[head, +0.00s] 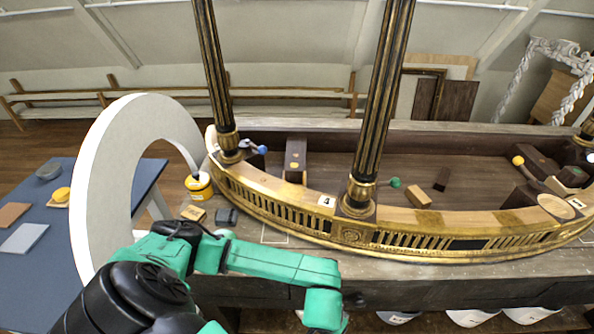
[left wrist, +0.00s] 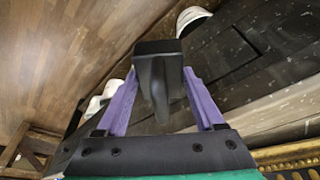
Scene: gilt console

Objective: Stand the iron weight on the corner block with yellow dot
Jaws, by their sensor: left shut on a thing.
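My left gripper (left wrist: 160,105) has purple fingers shut on a black block-like thing with a narrower lower part (left wrist: 158,62), which looks like the iron weight. In the head view my left arm reaches to the bottom edge, and its gripper and load are out of sight. A dark brown block (head: 534,156) stands at the right inside the gilt-railed console, beside a yellow ball (head: 518,160); I cannot tell surely whether it is the corner block with the yellow dot. My right gripper is not in view.
The gilt rail (head: 300,212) and two fluted columns (head: 372,100) stand between my arm and the console's floor. A large white ring (head: 100,170) stands at left by a blue table (head: 60,265). White bowls (head: 468,317) hang or lie below the front edge.

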